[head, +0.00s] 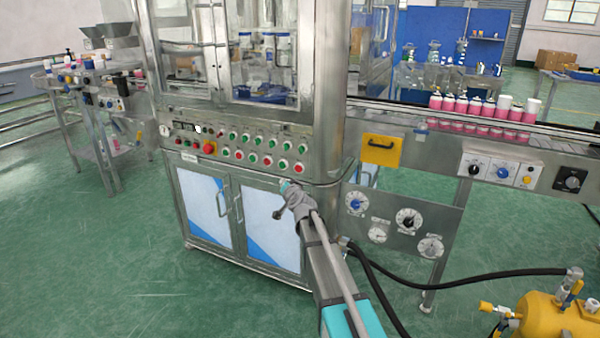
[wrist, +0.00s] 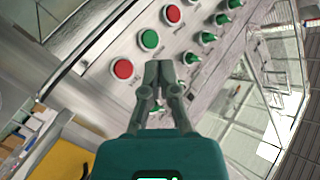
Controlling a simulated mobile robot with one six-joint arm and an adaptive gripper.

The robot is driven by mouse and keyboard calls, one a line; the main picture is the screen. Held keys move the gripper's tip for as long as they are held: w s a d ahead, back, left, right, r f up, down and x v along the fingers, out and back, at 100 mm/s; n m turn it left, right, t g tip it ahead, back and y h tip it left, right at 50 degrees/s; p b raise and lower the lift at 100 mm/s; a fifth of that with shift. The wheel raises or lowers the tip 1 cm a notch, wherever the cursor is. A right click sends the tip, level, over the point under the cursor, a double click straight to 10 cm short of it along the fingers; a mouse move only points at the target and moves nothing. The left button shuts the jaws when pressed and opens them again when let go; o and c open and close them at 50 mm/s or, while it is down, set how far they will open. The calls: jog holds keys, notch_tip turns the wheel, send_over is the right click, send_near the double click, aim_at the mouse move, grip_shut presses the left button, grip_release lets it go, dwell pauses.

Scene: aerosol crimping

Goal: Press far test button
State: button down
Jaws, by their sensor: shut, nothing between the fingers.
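My gripper (head: 285,186) is at the front right of the steel machine, just below the right end of its button panel. In the wrist view my gripper (wrist: 158,66) has its fingers together and empty, in front of the panel. A red button (wrist: 123,69) is left of the fingertips, with a green button (wrist: 149,39) above it. Green knobs (wrist: 191,58) stand to the right. The head view shows the rows, with a red button (head: 299,167) at the right end. Which button is the far test button, and whether the fingertips touch the panel, I cannot tell.
A red emergency knob (head: 208,147) is at the panel's left. A conveyor (head: 500,132) carries pink cans to the right, above a gauge plate (head: 400,215). A yellow compressor tank (head: 550,318) and black hoses lie at lower right.

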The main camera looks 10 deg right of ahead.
aim_at(295, 168)
jog(key=shift+w, duration=0.1)
jog(key=shift+w+d, duration=0.85)
jog(key=shift+w, duration=0.3)
jog(key=shift+w+d, duration=0.85)
jog(key=shift+w, duration=0.3)
jog(key=shift+w+d, duration=0.85)
jog(key=shift+w, duration=0.3)
jog(key=shift+w+d, duration=0.5)
jog(key=shift+w, duration=0.25)
dwell(0.4)
jog(key=shift+s+a, duration=0.1)
jog(key=shift+s, duration=0.05)
jog(key=shift+s+a, duration=0.4)
jog(key=shift+s, duration=0.15)
dwell(0.5)
jog(key=shift+s+a, duration=0.75)
jog(key=shift+s, duration=0.25)
jog(key=shift+s+a, duration=0.7)
jog(key=shift+s, duration=0.3)
